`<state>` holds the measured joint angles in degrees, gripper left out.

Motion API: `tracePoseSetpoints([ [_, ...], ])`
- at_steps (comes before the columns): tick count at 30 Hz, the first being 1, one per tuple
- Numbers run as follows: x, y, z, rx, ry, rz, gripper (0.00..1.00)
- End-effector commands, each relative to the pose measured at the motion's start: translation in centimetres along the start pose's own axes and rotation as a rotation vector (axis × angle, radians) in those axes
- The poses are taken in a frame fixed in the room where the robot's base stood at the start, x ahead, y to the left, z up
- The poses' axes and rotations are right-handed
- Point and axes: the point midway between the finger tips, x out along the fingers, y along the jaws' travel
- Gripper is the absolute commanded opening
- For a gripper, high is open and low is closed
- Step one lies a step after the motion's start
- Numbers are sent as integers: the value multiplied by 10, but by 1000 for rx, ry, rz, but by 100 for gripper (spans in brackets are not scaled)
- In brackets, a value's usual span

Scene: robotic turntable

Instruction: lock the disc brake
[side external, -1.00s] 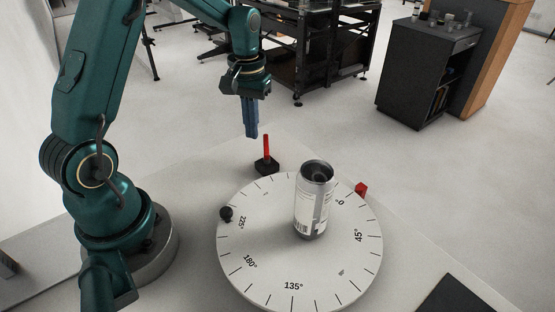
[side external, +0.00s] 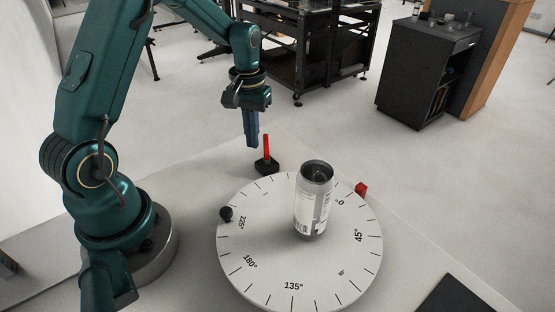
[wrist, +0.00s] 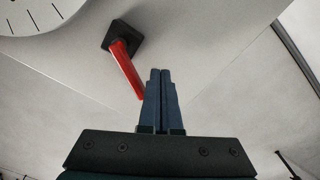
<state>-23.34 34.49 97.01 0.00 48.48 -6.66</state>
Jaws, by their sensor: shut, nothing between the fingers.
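The brake is a red lever (side external: 266,147) rising from a small black base (side external: 266,166) beside the turntable's far left edge. The lever stands about upright in the side view. In the wrist view the red lever (wrist: 126,68) and its black base (wrist: 122,38) lie up and left of the fingertips. My gripper (side external: 252,144) is shut and empty, pointing down, just left of the lever and apart from it as far as I can tell. Its two blue fingers (wrist: 160,73) are together in the wrist view. The white turntable disc (side external: 262,270) has angle marks.
A silver can (side external: 314,205) stands upright on the disc. A black knob (side external: 226,213) sits at the disc's left edge and a red pointer (side external: 361,190) at its right edge. A dark flat panel (side external: 455,297) lies at the lower right. The tabletop behind the lever is clear.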

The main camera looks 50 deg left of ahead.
Motion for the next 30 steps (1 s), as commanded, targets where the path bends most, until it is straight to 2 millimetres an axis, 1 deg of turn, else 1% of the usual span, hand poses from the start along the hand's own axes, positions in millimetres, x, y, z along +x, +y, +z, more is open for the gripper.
tracePoseSetpoints([
  [13, 0, 1, -1, 1, 0, 0, 0],
  [25, 0, 12, -10, 2, 0, 0, 0],
  [30, 0, 14, -11, 0, -1, 0, 0],
])
